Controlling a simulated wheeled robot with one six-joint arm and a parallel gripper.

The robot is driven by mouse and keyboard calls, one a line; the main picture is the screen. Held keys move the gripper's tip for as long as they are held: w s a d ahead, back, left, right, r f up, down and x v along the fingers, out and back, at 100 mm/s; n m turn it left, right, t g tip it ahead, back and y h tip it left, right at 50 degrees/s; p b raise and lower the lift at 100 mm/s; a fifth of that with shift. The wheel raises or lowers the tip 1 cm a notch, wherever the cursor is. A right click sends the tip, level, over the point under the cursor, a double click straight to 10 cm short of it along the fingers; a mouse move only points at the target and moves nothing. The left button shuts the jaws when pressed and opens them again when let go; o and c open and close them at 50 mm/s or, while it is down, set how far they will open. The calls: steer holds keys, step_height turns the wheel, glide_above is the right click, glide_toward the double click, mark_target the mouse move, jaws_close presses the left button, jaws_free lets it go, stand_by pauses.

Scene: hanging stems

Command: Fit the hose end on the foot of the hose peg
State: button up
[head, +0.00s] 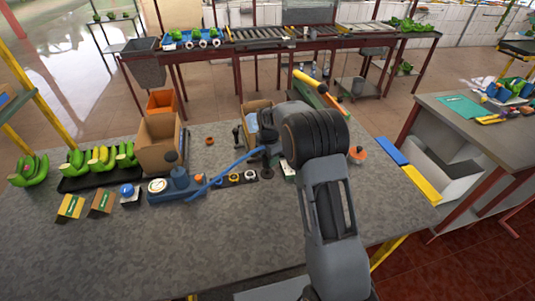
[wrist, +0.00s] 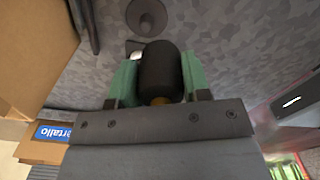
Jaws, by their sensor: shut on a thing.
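My gripper (wrist: 158,76) is shut on a black cylindrical hose end (wrist: 159,68), with a green finger on each side of it. In the head view a blue hose (head: 222,173) curves from a blue gauge unit (head: 172,187) up to the gripper, which my arm partly hides. A dark round foot with a knob (wrist: 146,16), which looks like the hose peg's, lies beyond the hose end at the top of the wrist view. The hose end appears apart from it. I cannot tell the height between them.
An open cardboard box (head: 160,143) stands left of the gripper, and a carton (wrist: 34,60) fills the wrist view's left edge. A black tray of rings (head: 238,179) lies near the hose. Bananas (head: 101,157) are at the left. The front of the grey table (head: 200,250) is clear.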

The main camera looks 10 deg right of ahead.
steer(key=w+n, duration=0.1)
steer(key=n, duration=0.1)
steer(key=w+r+n, duration=0.1)
steer(key=n, duration=0.1)
steer(key=shift+n, duration=0.3)
steer(key=shift+f+b, duration=2.4)
steer(key=shift+f, duration=0.95)
steer(key=shift+w+d, duration=0.1)
steer(key=shift+d, duration=0.05)
steer(key=shift+f+b, duration=0.35)
steer(key=shift+f, duration=0.25)
steer(key=o, duration=1.6)
steer(key=shift+r, duration=0.2)
